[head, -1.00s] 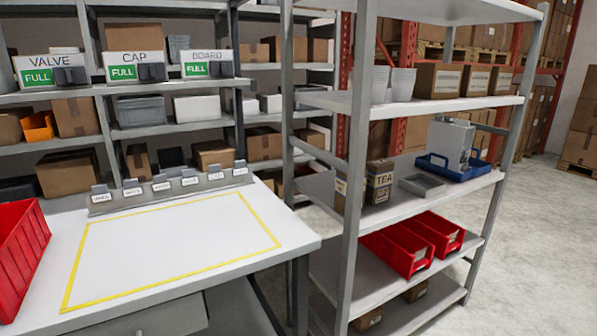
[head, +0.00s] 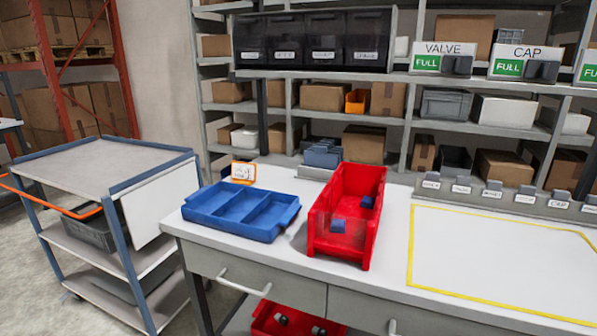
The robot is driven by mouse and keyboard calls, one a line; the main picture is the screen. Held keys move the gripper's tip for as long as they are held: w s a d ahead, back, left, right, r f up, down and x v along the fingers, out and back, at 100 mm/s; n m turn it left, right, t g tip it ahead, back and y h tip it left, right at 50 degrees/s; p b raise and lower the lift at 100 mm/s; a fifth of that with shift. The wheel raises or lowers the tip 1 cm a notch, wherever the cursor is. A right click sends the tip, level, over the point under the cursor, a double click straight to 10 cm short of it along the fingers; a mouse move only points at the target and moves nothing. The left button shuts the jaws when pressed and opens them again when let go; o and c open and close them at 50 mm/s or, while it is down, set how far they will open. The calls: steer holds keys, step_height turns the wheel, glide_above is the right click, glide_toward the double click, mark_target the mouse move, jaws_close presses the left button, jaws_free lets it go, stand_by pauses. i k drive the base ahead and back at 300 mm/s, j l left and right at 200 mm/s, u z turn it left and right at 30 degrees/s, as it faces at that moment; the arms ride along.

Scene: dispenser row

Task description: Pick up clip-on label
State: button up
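Several small white clip-on labels with grey clips stand along a grey rail (head: 505,200) at the back of the white table (head: 395,270), at the right in the head view. One clip-on label (head: 558,204) there seems to read CAP; the lettering on the others is too small to read surely. Another grey holder (head: 316,173) with blue-grey clips stands behind the red bin. My gripper is not in view.
A blue divided tray (head: 240,208) and a red bin (head: 346,205) with small blue parts stand on the table. A yellow-outlined area (head: 480,295) is bare. Dark dispensers (head: 312,40) and VALVE (head: 443,58) and CAP signs are on the shelf. A cart (head: 105,165) stands left.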

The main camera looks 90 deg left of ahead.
mark_target(432, 177)
steer(key=u, duration=2.05)
steer(key=i+j+z, duration=0.1)
steer(key=j, duration=0.35)
steer(key=i+j+z, duration=0.15)
steer(key=j, duration=0.25)
steer(key=i+j+z, duration=0.1)
steer(key=j, duration=0.35)
steer(key=i+j+z, duration=0.15)
steer(key=j, duration=0.3)
